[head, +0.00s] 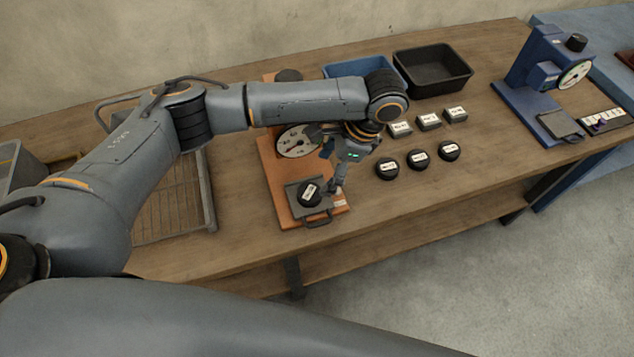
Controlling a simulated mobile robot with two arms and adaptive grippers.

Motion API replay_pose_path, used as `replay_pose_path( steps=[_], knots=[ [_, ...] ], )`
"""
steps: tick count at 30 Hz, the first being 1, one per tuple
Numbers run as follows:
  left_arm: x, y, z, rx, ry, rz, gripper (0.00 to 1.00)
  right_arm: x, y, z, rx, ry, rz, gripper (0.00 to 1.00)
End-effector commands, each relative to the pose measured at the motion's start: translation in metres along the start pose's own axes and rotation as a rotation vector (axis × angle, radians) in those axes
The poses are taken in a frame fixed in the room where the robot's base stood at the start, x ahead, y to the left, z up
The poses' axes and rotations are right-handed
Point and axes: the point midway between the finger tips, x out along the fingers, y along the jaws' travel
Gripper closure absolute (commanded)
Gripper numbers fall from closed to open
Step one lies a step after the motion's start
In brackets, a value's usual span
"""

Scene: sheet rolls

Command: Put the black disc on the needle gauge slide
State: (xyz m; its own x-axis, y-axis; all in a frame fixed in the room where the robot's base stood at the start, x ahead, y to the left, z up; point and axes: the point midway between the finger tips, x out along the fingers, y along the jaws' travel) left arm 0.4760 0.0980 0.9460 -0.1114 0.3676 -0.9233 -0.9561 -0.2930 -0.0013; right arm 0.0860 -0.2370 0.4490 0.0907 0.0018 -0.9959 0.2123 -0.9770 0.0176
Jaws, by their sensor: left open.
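A black disc (309,194) with a white label lies on the grey slide (319,211), a small plate with a handle at its front. The slide is at the front of an orange-brown board, below a round white dial (296,142) with a needle. My left gripper (334,188) is open and points down just right of the disc. It holds nothing that I can see; whether a finger touches the disc I cannot tell. My forearm and wrist hide part of the gauge. My right gripper is not in view.
Three more black discs (418,158) lie in a row to the right, with three labelled grey blocks (429,121) behind them. A blue bin (345,68) and a black bin (432,71) stand at the back. A blue dial device (538,66) is far right; a wire rack (174,205) is left.

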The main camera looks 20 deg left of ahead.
Motion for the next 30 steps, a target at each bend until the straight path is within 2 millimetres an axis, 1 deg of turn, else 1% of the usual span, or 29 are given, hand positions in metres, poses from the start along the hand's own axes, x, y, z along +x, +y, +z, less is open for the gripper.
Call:
replay_pose_path(
  steps=[1,3,6,9,30],
  knots=[
    [-0.008,0.0,-0.002,0.0,0.003,-0.002,0.22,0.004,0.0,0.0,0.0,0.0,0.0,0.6],
    [-0.021,0.0,-0.001,0.001,0.002,-0.002,0.22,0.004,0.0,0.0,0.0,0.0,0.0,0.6],
    [-0.031,0.0,0.0,-0.001,0.0,-0.001,0.22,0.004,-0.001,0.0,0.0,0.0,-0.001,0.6],
    [-0.036,0.0,0.0,0.0,-0.001,0.0,0.22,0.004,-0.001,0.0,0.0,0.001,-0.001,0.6],
    [-0.038,0.0,0.0,0.0,-0.001,0.001,0.22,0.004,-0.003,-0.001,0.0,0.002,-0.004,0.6]
  ],
)
